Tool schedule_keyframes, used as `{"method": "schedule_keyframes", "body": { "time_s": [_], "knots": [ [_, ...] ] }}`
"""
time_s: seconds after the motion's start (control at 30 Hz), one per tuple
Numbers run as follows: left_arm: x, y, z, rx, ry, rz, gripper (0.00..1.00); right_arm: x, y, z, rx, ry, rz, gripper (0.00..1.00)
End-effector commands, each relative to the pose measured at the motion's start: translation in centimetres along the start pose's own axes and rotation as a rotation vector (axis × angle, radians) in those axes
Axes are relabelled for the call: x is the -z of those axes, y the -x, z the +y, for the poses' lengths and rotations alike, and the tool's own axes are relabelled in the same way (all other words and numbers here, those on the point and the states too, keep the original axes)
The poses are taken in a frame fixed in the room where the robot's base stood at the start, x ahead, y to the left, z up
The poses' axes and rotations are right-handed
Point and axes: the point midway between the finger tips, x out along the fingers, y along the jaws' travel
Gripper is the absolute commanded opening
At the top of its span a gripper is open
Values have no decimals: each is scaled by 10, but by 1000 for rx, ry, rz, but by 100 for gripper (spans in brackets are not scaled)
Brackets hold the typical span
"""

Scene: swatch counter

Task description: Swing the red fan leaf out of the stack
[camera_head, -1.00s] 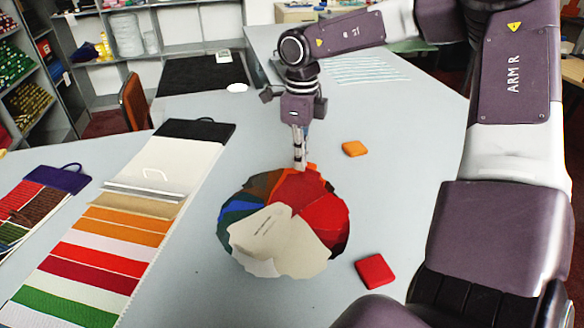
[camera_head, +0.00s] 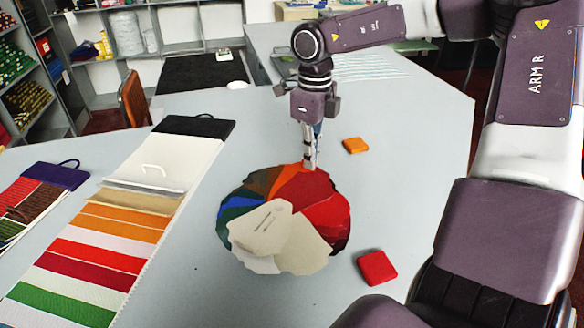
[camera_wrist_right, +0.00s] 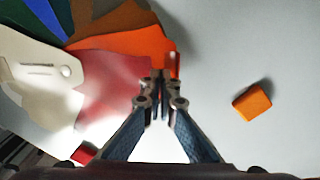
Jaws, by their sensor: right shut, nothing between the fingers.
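The fan stack lies spread in a round on the grey counter. Its red leaf (camera_head: 306,190) is on the far right side, with a brighter red leaf (camera_head: 328,212) beside it. The red leaf also shows in the right wrist view (camera_wrist_right: 112,92). Cream leaves (camera_head: 262,232) lie on top at the near side. My right gripper (camera_head: 310,165) is shut and empty, pointing down at the stack's far edge. In the right wrist view its tips (camera_wrist_right: 160,78) are at the outer end of the red leaf, over the orange-red leaf (camera_wrist_right: 135,42); contact is unclear. My left gripper is not in view.
An orange block (camera_head: 355,145) lies right of the gripper, and a red block (camera_head: 377,267) lies near my right arm. A long striped swatch card (camera_head: 95,245) lies to the left. A black mat (camera_head: 200,75) is at the back.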

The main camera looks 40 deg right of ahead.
Motion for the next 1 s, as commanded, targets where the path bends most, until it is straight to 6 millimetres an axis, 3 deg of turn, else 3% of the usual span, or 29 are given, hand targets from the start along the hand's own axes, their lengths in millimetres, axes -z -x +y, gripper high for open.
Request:
{"method": "schedule_keyframes", "body": {
  "time_s": [0.37,0.77,1.0],
  "knots": [
    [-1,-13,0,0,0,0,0,23,-1,2,0,-165,-1,0],
    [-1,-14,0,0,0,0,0,26,0,3,0,-193,0,0],
    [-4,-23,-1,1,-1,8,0,43,-2,7,1,-318,-3,0]
  ]
}}
